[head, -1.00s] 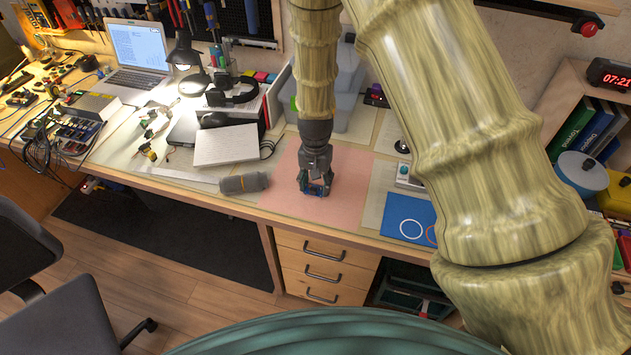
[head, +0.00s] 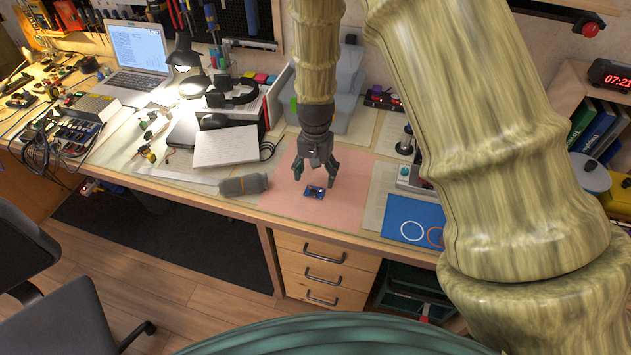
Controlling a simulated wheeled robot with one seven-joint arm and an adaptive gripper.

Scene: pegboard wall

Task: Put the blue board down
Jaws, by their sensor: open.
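The blue board (head: 314,192) is a small dark-blue circuit board. It lies on the pink mat (head: 283,201) near the middle of the desk in the head view. My gripper (head: 315,178) is above it with its fingers spread wide, one on either side. The gripper is open and holds nothing. The board shows below the fingertips, apart from them as far as I can see.
A grey cylinder (head: 243,186) lies left of the mat. A white box-like stack (head: 227,146) stands behind it. A blue mat with rings (head: 412,218) lies to the right, near a small device with a knob (head: 408,176). The pink mat around the board is clear.

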